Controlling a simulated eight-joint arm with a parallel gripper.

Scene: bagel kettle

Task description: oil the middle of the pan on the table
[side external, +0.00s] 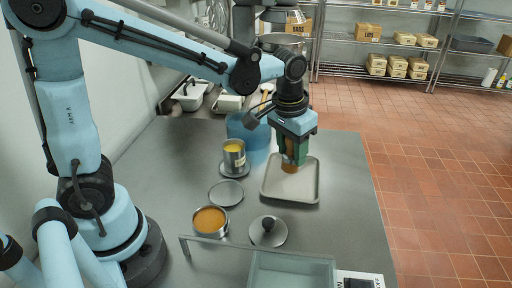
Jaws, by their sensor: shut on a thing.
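The pan (308,188) is a shallow, light grey, rounded rectangular tray lying flat on the table, right of the middle of the side external view. My gripper (291,154) points down over the pan's far part. It is shut on a brown thing (289,167), whose lower end hangs below the dark green fingers. I cannot tell what kind of thing it is, or whether it touches the pan. An open metal tin (234,159) with yellow contents stands left of the pan. A round metal bowl (209,221) of orange contents stands nearer the camera.
A steel table (345,215) carries everything. A lid with a black knob (268,232) and a flat round disc (226,193) lie near the pan. A blue round vessel (248,130) stands behind. A pale bin (290,270) is at the front. The table right of the pan is clear.

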